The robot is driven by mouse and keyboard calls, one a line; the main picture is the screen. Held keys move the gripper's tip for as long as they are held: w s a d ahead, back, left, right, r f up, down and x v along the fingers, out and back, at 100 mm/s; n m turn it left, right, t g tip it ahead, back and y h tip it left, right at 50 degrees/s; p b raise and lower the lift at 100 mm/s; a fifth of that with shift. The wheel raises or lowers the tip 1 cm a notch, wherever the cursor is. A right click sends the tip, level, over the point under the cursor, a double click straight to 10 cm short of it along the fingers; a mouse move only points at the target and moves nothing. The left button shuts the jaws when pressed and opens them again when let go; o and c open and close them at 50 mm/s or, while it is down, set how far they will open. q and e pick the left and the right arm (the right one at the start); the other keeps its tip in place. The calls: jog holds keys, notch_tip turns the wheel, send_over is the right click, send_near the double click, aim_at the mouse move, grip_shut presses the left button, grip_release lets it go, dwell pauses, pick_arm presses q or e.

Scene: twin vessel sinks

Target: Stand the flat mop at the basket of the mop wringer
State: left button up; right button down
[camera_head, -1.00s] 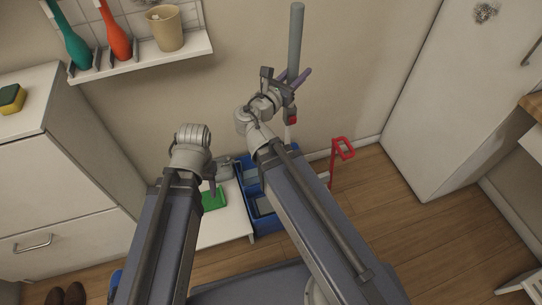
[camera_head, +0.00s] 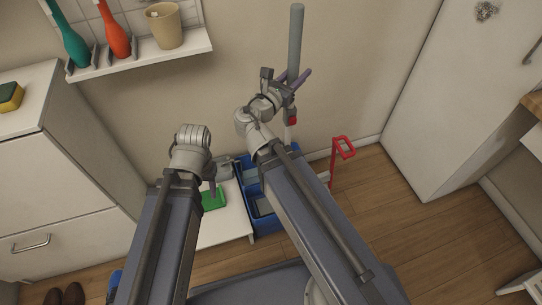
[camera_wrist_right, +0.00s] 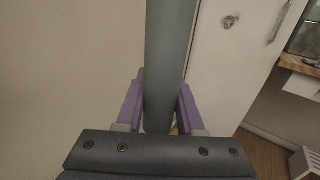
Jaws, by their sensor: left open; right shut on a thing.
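The flat mop's grey pole (camera_head: 295,45) stands close to upright in front of the wall, with a red part lower down. My right gripper (camera_head: 293,80) is shut on this pole. The right wrist view shows the pole (camera_wrist_right: 168,60) between the two purple fingers (camera_wrist_right: 158,105). The mop's flat head is not visible. The mop wringer is a blue bucket (camera_head: 264,222) on the floor by the wall, partly covered by my right arm. A red lever handle (camera_head: 342,148) rises to its right. My left gripper (camera_head: 212,185) is open and empty, above a green item.
The green item (camera_head: 213,199) lies on a low white surface (camera_head: 232,228) left of the bucket. White cabinets (camera_head: 60,170) stand left, a white door-like panel (camera_head: 455,95) right.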

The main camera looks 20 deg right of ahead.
pick_arm(q)
jog(key=shift+f, duration=0.1)
pick_arm(e)
jog(key=shift+f, duration=0.1)
jog(key=shift+c, duration=2.3)
grip_release()
